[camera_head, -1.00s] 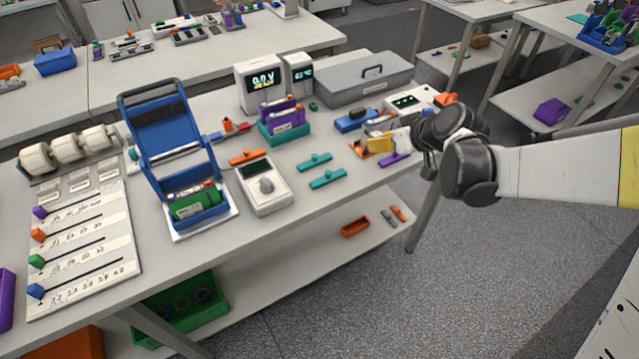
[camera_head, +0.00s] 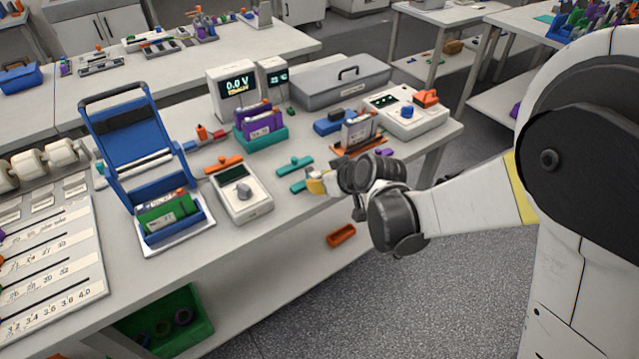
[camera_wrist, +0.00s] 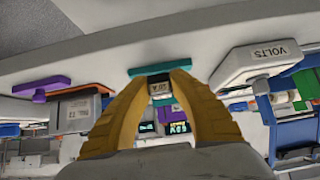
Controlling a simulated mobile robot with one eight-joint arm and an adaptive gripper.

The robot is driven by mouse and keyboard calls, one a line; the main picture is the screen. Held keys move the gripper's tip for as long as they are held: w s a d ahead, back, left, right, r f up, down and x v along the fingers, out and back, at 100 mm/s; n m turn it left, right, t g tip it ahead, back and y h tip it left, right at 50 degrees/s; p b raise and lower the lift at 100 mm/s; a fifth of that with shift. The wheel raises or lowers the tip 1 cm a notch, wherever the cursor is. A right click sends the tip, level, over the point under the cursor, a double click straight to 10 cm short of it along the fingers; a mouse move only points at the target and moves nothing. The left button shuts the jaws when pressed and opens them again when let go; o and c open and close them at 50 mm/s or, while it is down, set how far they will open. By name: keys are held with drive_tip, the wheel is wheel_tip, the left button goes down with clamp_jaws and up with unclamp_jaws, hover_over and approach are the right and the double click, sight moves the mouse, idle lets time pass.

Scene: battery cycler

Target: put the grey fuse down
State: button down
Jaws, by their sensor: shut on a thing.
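My gripper (camera_wrist: 161,80) has yellow fingers closed on a small grey fuse (camera_wrist: 161,89) with a label that seems to read 20 A. In the head view my gripper (camera_head: 317,182) is over the front part of the workbench, and the fuse is hidden there. A teal bar-shaped piece (camera_wrist: 158,69) shows just beyond the fingertips in the wrist view; I cannot tell whether the fuse touches it. Two teal pieces lie on the bench in the head view, one farther back (camera_head: 295,165) and one beside my fingers (camera_head: 293,187).
A white meter (camera_head: 241,205) stands left of my gripper, with an orange piece (camera_head: 224,163) behind it. An orange-based holder (camera_head: 345,152) and a purple piece (camera_wrist: 40,88) lie on the other side. The bench's front edge runs close under my gripper.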

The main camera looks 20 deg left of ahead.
drive_tip(key=shift+f+b, duration=0.4)
drive_tip(key=shift+b, duration=0.1)
drive_tip(key=c, duration=1.3)
unclamp_jaws()
drive_tip(key=shift+o, duration=0.2)
drive_tip(key=shift+r, duration=0.15)
